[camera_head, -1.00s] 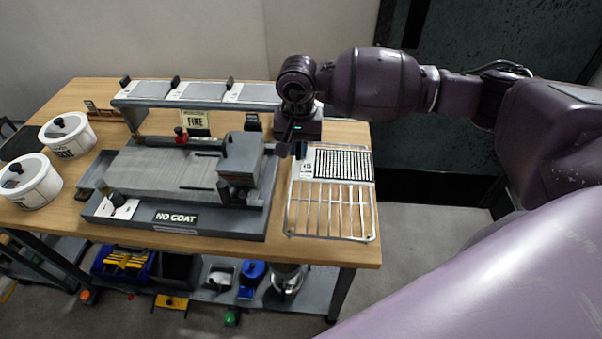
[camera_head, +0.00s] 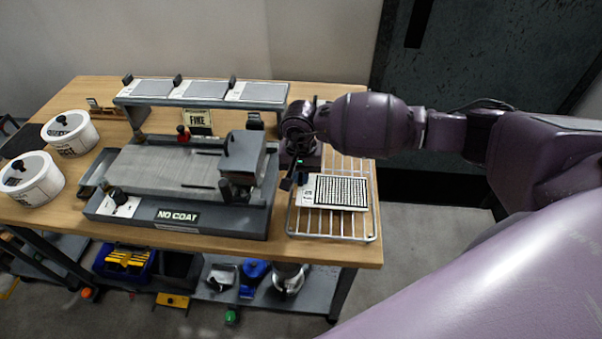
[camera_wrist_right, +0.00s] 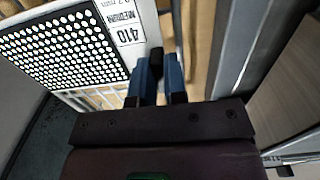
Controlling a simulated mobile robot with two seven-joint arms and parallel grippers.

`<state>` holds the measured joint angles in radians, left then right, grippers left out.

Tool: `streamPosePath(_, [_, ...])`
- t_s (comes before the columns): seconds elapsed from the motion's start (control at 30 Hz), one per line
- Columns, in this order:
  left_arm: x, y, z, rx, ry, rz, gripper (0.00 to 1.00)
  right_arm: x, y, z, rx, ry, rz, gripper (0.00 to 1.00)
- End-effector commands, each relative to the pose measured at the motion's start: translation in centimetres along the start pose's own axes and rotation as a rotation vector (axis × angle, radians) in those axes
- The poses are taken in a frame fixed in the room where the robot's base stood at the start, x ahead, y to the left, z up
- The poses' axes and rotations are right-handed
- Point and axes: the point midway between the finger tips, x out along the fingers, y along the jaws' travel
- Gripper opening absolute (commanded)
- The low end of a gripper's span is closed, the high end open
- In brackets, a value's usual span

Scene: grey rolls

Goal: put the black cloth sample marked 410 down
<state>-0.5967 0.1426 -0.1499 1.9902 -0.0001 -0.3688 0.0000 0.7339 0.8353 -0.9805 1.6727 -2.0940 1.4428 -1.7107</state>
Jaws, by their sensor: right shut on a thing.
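The black cloth sample marked 410 (camera_head: 341,191) is a white-edged card with a black panel of white dots. It is over the wire rack (camera_head: 333,228) at the table's right end; I cannot tell whether it touches the wires. In the right wrist view the sample (camera_wrist_right: 66,45) shows its label "410 MEDIUM" beside the fingers. My right gripper (camera_head: 300,180) is at the card's left, labelled edge. Its blue fingertips (camera_wrist_right: 158,75) are close together, shut on that edge, with the grip point partly hidden. My left gripper is not in view.
A grey coating machine (camera_head: 175,185) with a "NO COAT" plate stands just left of the rack. A raised shelf with grey panels (camera_head: 205,92) is behind it. Two white lidded pots (camera_head: 70,133) stand at the left. The rack's front wires are bare.

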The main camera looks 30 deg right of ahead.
Motion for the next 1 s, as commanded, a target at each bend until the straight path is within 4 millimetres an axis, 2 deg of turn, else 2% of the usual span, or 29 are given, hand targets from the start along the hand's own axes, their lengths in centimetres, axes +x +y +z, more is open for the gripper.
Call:
streamPosePath(0.2, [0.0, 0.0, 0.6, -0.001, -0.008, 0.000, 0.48, 0.3, 0.0, 0.0, 0.000, 0.000, 0.001, 0.00])
streamPosePath(0.23, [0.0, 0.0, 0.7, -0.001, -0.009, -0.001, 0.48, 0.4, 0.0, 0.0, 0.000, -0.001, 0.001, 0.14])
streamPosePath(0.4, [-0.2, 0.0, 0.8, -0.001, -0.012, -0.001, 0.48, 0.2, 0.0, 0.0, 0.000, 0.000, 0.000, 0.38])
streamPosePath(0.77, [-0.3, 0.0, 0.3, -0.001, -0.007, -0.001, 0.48, -0.2, 0.0, 0.0, 0.001, 0.001, 0.000, 0.38])
streamPosePath(0.87, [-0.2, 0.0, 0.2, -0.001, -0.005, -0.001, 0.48, -1.3, 0.0, -0.1, -0.001, 0.003, 0.000, 0.38])
streamPosePath(1.0, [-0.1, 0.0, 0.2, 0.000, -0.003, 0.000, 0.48, -3.7, 0.0, -0.1, -0.001, 0.005, -0.001, 0.38])
